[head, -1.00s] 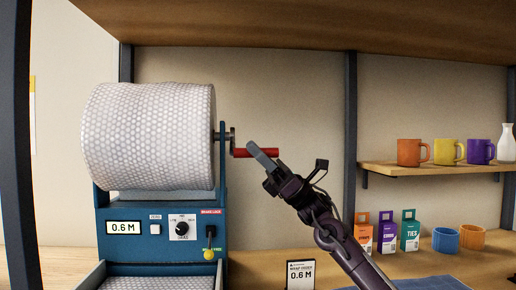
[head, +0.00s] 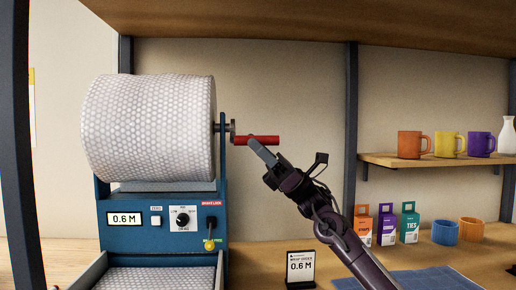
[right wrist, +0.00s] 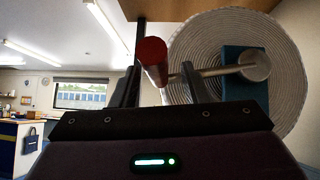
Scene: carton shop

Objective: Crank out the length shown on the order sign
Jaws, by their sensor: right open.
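The bubble-wrap roll (head: 150,128) sits on a blue dispenser (head: 165,200) at the left. Its display (head: 124,219) reads 0.6 M. The order sign (head: 300,268) on the table also reads 0.6 M. The crank's red handle (head: 262,140) points right from the dispenser's right side. My right gripper (head: 262,152) is at the handle, with a grey finger just below and in front of it. In the right wrist view, the red handle (right wrist: 152,58) shows between the two spread fingers of my right gripper (right wrist: 160,90). My left gripper is out of view.
A yellow-tipped lever (head: 209,244) and a drag knob (head: 183,219) are on the dispenser's front. Several mugs (head: 410,144) stand on a shelf at the right, with small boxes (head: 386,224) below. A blue mat (head: 415,281) lies at the front right.

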